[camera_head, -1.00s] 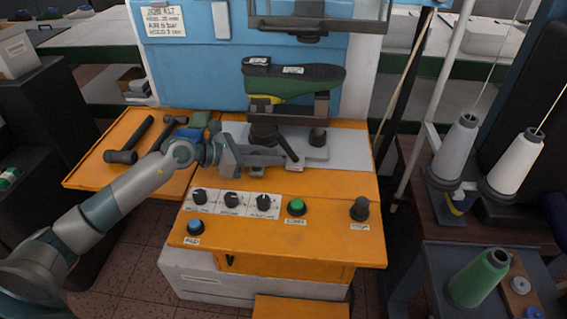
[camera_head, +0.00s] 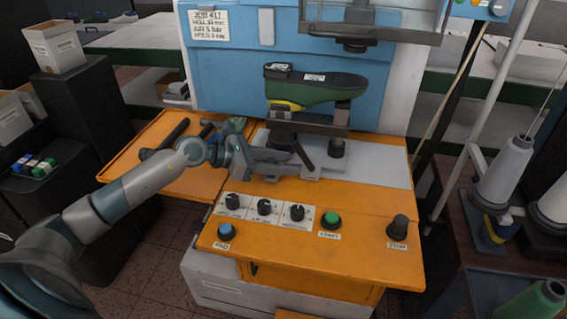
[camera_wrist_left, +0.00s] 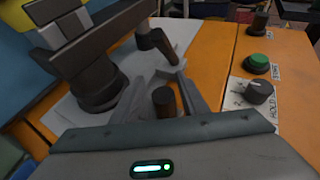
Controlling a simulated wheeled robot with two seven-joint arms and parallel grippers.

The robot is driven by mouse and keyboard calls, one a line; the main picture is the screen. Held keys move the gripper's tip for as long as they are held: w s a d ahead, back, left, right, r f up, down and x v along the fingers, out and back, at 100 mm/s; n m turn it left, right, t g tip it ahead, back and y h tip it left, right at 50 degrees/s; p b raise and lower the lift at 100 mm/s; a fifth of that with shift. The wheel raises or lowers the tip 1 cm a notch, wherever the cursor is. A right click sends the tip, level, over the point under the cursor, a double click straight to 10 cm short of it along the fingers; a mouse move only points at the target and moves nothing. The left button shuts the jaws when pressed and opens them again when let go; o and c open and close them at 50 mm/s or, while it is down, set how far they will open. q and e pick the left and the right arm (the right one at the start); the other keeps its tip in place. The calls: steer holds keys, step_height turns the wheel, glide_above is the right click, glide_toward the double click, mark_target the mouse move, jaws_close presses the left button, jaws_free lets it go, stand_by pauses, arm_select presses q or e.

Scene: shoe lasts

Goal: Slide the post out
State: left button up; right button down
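The post (camera_head: 283,140) is a dark upright column on a grey plate (camera_head: 380,165) on the orange machine table. A bar on it carries a green shoe on a last (camera_head: 320,90). A black lever (camera_head: 305,157) slants at the post's foot. My left gripper (camera_head: 300,162) is low over the plate's front edge, right beside the post. In the left wrist view the post's dark base (camera_wrist_left: 98,90) is left of the fingers. The fingers are apart, with a short dark knob (camera_wrist_left: 163,102) between them; I cannot tell whether they touch it. My right gripper is not in view.
A second short dark peg (camera_head: 337,148) stands right of the post. Dials (camera_head: 264,207), a green button (camera_head: 331,219) and a dark knob (camera_head: 398,227) are in front. Tools (camera_head: 172,137) lie on the left tray. A press head (camera_head: 355,38) hangs above the shoe.

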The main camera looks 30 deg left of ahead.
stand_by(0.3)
arm_select(q)
steer(key=shift+s+a+r, duration=0.15)
steer(key=shift+s+a, duration=0.2)
steer(key=shift+s, duration=0.1)
steer(key=b+v, duration=0.2)
steer(key=v, duration=0.5)
steer(key=shift+s+a, duration=0.1)
steer(key=shift+s, duration=0.1)
steer(key=shift+b+v, duration=0.45)
steer(key=shift+v, duration=4)
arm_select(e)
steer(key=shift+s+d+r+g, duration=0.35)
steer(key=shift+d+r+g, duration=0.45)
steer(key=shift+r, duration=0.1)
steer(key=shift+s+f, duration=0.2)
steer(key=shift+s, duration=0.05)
